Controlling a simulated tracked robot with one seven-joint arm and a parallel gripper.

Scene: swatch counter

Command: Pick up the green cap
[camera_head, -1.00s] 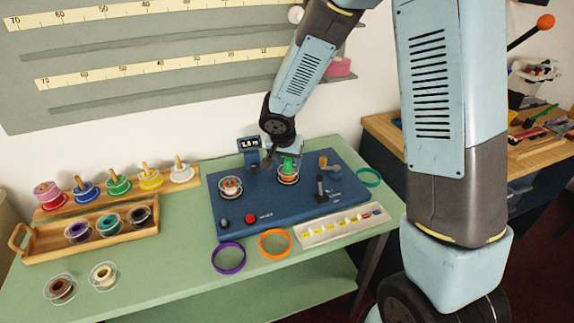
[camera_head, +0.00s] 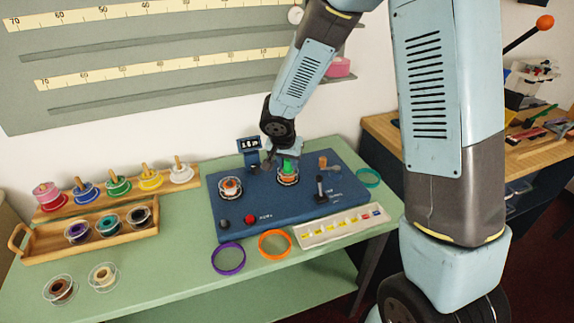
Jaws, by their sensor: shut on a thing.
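The green cap (camera_head: 288,167) stands at the right-hand spool (camera_head: 288,178) on the blue machine (camera_head: 262,208). My gripper (camera_head: 286,158) is directly above it, pointing down, and is shut on the cap's upper part. The fingers are small and partly hidden by the wrist, so the exact grip is hard to see. I cannot tell whether the cap is clear of the spool below it.
A second spool (camera_head: 230,187) sits on the machine's left. A small display (camera_head: 249,143) stands behind, and a black lever (camera_head: 320,187) is to the right. Purple (camera_head: 228,257) and orange (camera_head: 274,244) rings and a labelled strip (camera_head: 341,226) lie in front. A wooden spool tray (camera_head: 90,243) is at left.

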